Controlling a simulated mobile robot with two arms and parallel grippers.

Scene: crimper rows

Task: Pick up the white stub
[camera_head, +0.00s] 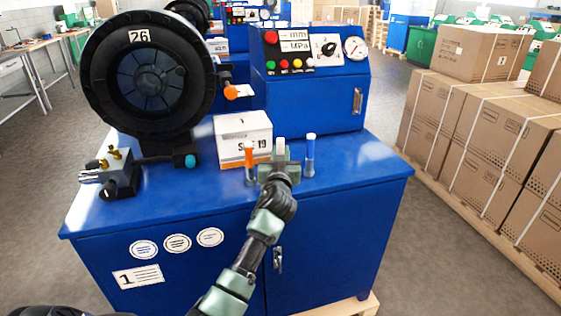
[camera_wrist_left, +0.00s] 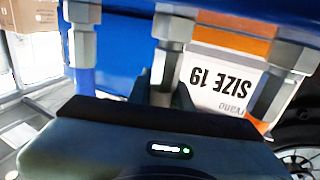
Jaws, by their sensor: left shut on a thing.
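The white stub (camera_head: 280,147) is upright in the head view, between the orange stub (camera_head: 249,157) and the blue stub (camera_head: 310,155) on the blue bench. My left gripper (camera_head: 279,166) is shut on the white stub and hides its lower part. In the left wrist view, which is upside down, the white stub (camera_wrist_left: 158,63) with its metal hex part stands between the dark fingers (camera_wrist_left: 162,94). The blue stub (camera_wrist_left: 85,78) is at left there and the orange stub (camera_wrist_left: 265,105) at right. I cannot tell whether the white stub touches the bench. My right gripper is not in view.
A white box (camera_head: 243,139) marked SIZE 19 stands close behind the stubs. A black crimper head (camera_head: 148,80) is at left, with a blue control cabinet (camera_head: 311,90) behind. A small metal fitting block (camera_head: 115,174) sits at the bench's left. The bench's right end is clear.

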